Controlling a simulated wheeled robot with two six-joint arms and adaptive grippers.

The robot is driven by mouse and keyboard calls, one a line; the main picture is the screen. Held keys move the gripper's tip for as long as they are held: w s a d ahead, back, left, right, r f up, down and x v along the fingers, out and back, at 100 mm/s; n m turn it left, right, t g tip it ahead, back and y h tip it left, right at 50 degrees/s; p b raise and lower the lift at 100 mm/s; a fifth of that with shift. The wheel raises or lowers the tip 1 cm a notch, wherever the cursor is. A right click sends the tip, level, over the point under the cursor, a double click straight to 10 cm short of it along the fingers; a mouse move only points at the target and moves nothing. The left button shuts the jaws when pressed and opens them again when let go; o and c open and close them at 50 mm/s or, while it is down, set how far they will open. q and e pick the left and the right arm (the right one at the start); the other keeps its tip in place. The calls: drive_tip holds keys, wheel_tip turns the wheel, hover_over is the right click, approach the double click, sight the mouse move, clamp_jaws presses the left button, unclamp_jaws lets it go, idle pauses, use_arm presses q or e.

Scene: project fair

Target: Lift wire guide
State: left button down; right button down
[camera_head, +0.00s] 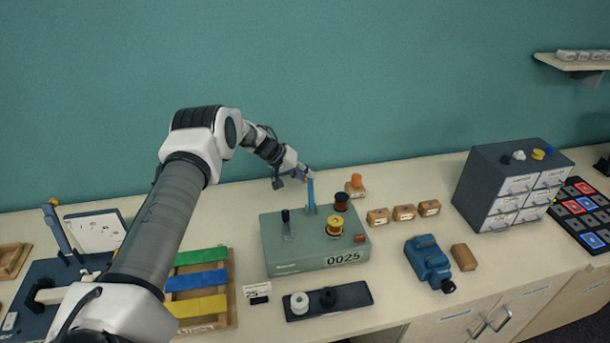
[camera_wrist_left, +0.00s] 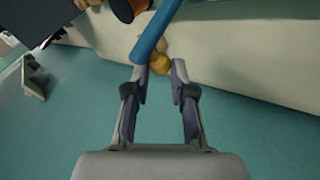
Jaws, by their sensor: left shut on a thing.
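The wire guide, a blue upright arm (camera_head: 310,194), stands at the back of a grey-green machine box (camera_head: 296,265) labelled 0025. It also shows in the left wrist view as a blue bar (camera_wrist_left: 157,30), with a yellowish end piece (camera_wrist_left: 160,64) between the fingertips. My left gripper (camera_head: 305,175) is at the top of the wire guide and shut on it. In the left wrist view the fingers (camera_wrist_left: 160,75) lie on either side of its end. A dark spool (camera_head: 341,202) and a yellow spool (camera_head: 334,224) sit on the box. My right gripper is not in view.
An orange spool on a block (camera_head: 356,183) stands behind the box. Small wooden blocks (camera_head: 404,212) and a blue device (camera_head: 428,261) are to the right. A dark tray (camera_head: 355,300) lies in front. A grey drawer cabinet (camera_head: 480,190) stands further right.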

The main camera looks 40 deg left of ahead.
use_arm(q)
drive_tip(key=shift+s+f, duration=0.15)
drive_tip(key=shift+f, duration=0.1)
drive_tip(key=c, duration=1)
unclamp_jaws()
drive_tip(key=shift+a, duration=0.15)
drive_tip(key=shift+w+a+f, duration=0.1)
drive_tip(key=shift+w+a, duration=0.1)
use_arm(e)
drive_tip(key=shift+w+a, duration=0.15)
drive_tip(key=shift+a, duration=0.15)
use_arm(q)
drive_tip(key=shift+d, duration=0.15)
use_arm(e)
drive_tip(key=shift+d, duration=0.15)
use_arm(q)
drive_tip(key=v, duration=1.2)
